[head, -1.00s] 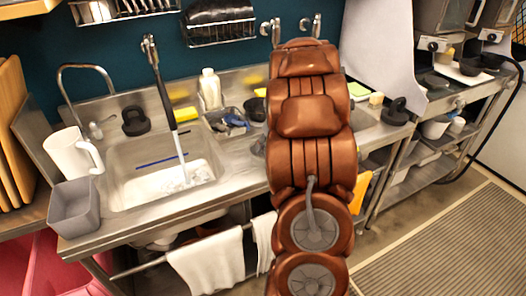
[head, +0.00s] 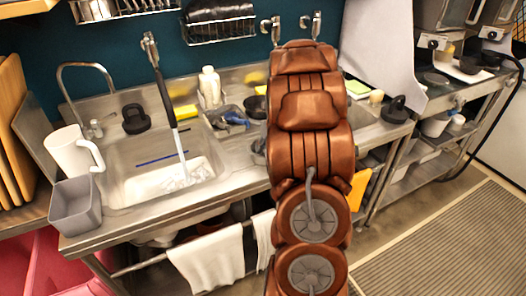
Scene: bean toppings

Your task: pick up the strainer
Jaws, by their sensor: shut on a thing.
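My copper-coloured arm stands upright in the middle of the head view and covers part of the counter and sink area behind it. My gripper is hidden behind the arm, so its fingers and anything in them do not show. I cannot make out a strainer for certain. A small grey metal item (head: 259,151) shows just left of the arm, partly covered by it, and I cannot tell what it is.
A sink (head: 150,185) with a faucet (head: 90,68) is at left, a grey bin (head: 75,204) and white pitcher (head: 68,150) beside it. A white bottle (head: 209,86) and dark bowl (head: 255,107) stand behind. Striped mat (head: 450,240) lies on open floor at right.

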